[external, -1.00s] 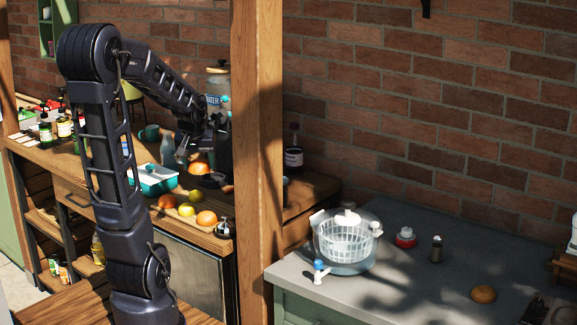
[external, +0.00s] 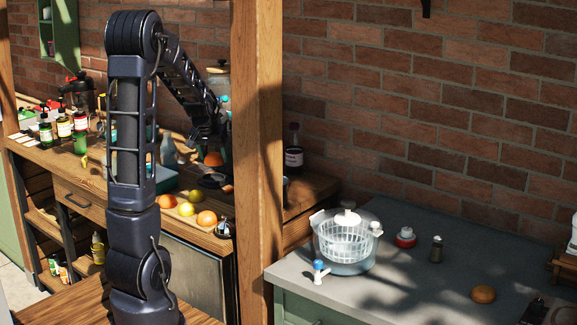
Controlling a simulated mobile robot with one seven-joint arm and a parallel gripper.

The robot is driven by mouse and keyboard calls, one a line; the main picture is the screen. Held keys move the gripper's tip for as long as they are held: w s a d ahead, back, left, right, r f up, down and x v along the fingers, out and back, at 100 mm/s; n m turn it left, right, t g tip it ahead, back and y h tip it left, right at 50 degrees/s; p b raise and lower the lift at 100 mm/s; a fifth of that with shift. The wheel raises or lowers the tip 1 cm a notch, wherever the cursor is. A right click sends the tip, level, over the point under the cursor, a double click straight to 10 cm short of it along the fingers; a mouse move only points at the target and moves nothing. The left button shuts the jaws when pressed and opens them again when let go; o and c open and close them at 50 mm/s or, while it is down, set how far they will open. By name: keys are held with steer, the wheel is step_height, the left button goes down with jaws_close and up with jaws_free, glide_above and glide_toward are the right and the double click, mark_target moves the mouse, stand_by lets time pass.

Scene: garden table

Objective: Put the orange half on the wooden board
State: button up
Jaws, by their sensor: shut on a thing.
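My gripper (external: 213,149) is over the back right part of the wooden counter, partly hidden by my own arm. An orange fruit piece (external: 213,160), which looks like the orange half, is at its fingertips, and the gripper is shut on it. It is above a dark round dish (external: 211,181); the exact height cannot be told. I cannot clearly pick out the wooden board from the wooden counter (external: 88,174).
An orange (external: 167,201), a lemon (external: 186,209) and another orange (external: 206,218) lie near the counter's front edge. A wooden post (external: 257,150) stands right of the gripper. Bottles (external: 64,127) stand at left.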

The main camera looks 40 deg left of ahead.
mark_target(218, 207)
step_height(218, 207, down, 16)
steer(key=shift+r, duration=0.15)
stand_by(0.4)
steer(key=o, duration=1)
steer(key=v, duration=1.2)
steer(key=shift+d, duration=0.1)
